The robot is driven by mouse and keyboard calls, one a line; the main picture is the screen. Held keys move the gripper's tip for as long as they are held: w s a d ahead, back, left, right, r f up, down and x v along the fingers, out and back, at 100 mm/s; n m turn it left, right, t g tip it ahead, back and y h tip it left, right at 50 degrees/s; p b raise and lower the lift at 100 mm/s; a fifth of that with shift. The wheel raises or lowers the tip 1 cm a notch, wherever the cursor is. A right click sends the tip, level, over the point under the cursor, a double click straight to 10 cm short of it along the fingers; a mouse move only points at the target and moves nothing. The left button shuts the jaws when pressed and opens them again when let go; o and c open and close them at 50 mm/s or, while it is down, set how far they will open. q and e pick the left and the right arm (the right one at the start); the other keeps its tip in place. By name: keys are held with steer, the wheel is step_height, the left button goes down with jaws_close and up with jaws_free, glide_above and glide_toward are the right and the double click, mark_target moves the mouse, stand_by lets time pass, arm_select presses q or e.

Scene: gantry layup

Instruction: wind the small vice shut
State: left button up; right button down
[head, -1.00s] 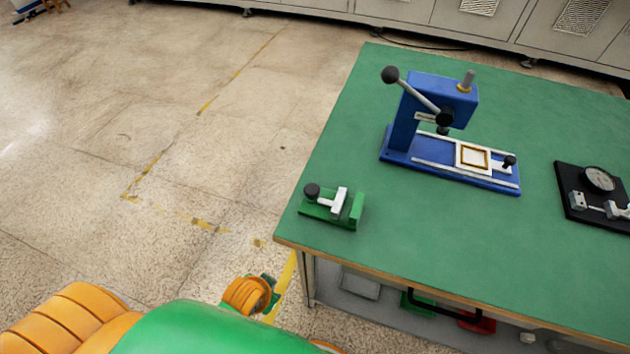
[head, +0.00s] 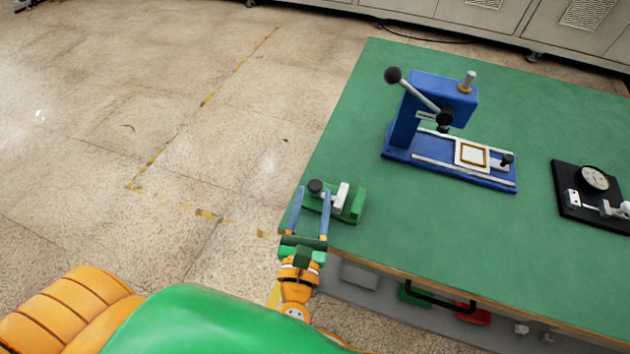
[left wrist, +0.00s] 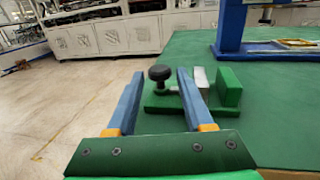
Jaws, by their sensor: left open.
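The small green vice (head: 352,206) stands on the near left corner of the green bench, with a black round knob (head: 315,187) at its left end and a pale sliding jaw (head: 341,195). A gap shows between the pale jaw and the fixed green block. My left gripper (head: 312,190) is open, its two blue fingers reaching over the bench edge with the knob between or just above their tips. In the left wrist view the knob (left wrist: 160,73) appears between the fingertips, a little beyond them; I cannot tell whether they touch it. My right gripper is out of view.
A blue arbor press (head: 428,120) with a lever stands behind the vice on the bench (head: 420,235). A black plate with a dial gauge (head: 594,178) lies at the right. A black handle (head: 440,300) juts from the bench front. The bench between is clear.

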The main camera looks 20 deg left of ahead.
mark_target(314, 192)
arm_select(q)
steer(key=w, duration=0.3)
steer(key=shift+w+a, duration=0.3)
steer(key=shift+w, duration=0.05)
jaws_close()
